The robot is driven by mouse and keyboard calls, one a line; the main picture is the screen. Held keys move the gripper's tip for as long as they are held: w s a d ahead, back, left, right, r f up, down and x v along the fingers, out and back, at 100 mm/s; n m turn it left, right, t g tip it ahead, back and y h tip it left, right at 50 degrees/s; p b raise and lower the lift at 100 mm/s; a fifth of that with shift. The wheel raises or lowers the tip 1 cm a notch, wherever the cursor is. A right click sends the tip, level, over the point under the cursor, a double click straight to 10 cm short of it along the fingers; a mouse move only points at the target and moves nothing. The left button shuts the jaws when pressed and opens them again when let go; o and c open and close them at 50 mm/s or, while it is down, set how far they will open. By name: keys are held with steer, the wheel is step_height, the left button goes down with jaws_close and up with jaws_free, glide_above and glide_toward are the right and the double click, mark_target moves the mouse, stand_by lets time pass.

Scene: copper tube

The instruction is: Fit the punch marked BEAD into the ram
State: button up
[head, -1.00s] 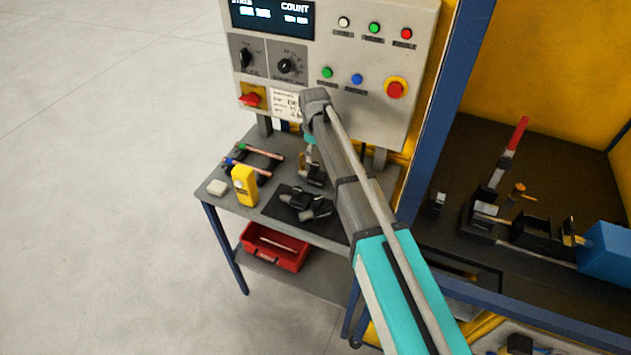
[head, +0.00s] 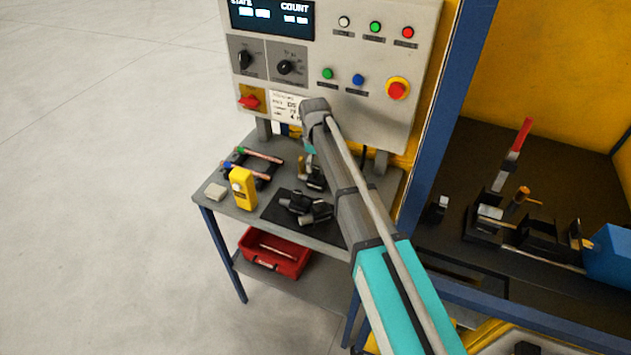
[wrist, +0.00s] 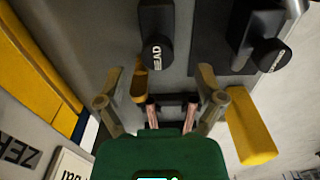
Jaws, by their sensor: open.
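A dark punch (wrist: 157,50) with white lettering ending in "EAD" shows at the top of the wrist view; its first letter is unclear. A second dark punch (wrist: 270,52) with similar lettering lies to its right on a dark mat. In the head view dark punches (head: 305,206) lie on the black mat. My gripper (wrist: 160,90) is open and empty, its two fingers apart below the first punch in the picture. In the head view my arm largely hides it. The machine (head: 540,235) with a blue block stands at right; I cannot tell which part is the ram.
Copper tubes (head: 262,156) lie on a black rack, also seen between my fingers in the wrist view. A control panel (head: 340,60) rises behind. A red bin (head: 272,262) sits below.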

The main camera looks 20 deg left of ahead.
mark_target(315, 168)
steer(key=shift+w+f+b, duration=0.1)
steer(key=shift+f+b, duration=2.35)
steer(key=shift+f, duration=0.05)
jaws_close()
